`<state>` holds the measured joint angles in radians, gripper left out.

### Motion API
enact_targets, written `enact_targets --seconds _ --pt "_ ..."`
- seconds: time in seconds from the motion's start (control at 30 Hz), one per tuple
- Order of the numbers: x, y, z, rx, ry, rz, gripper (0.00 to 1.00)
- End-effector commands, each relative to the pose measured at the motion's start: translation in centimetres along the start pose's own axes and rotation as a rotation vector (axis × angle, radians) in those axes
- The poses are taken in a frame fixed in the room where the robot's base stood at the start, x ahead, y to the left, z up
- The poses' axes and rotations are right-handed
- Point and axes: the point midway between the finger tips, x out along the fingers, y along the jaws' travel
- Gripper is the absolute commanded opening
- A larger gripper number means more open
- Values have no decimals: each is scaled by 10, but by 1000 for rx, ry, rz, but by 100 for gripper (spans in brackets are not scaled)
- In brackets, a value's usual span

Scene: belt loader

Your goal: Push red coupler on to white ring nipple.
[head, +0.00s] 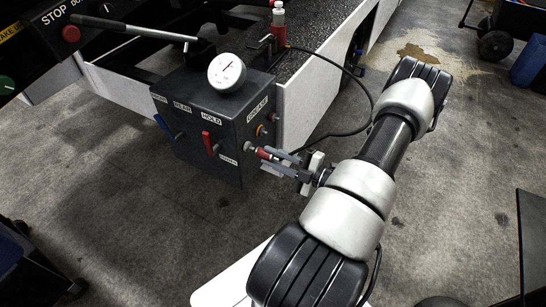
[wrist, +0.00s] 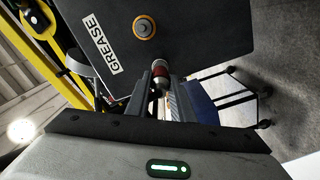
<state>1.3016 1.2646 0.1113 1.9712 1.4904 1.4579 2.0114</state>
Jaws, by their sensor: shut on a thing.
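The red coupler (head: 264,153) is held between the fingers of my gripper (head: 273,155), beside the right face of a dark box. It also shows in the wrist view (wrist: 159,74), between the fingers, pointing at the box face. A pale round fitting (head: 248,146), which looks like the white ring nipple, is right at the coupler's front end. I cannot tell whether the two touch or are joined. In the wrist view the coupler hides that spot. An orange ring nipple (head: 260,130) sits above it and also shows in the wrist view (wrist: 144,27), clear of the coupler.
The dark box (head: 215,125) carries a dial gauge (head: 227,72), a red lever (head: 209,143) and a blue lever (head: 164,127). A black hose (head: 365,88) loops behind my arm. A red-and-white bottle (head: 279,20) stands above. Floor right of the box is open.

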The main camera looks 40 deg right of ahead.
Motion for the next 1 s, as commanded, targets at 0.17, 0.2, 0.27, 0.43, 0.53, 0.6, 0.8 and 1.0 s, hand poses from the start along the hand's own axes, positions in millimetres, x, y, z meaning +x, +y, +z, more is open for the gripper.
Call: enact_targets --seconds 0.17,0.2,0.27,0.43,0.53,0.6,0.8,1.0 --pt "3 0 0 0 1 0 0" --pt "4 0 0 0 1 0 0" --pt "5 0 0 0 1 0 0" --pt "9 0 0 -1 1 0 0" --pt "12 0 0 -1 1 -1 0" --pt "14 0 0 -1 1 -1 0" --pt "19 0 0 -1 1 0 0" --pt "24 0 0 -1 1 1 0"
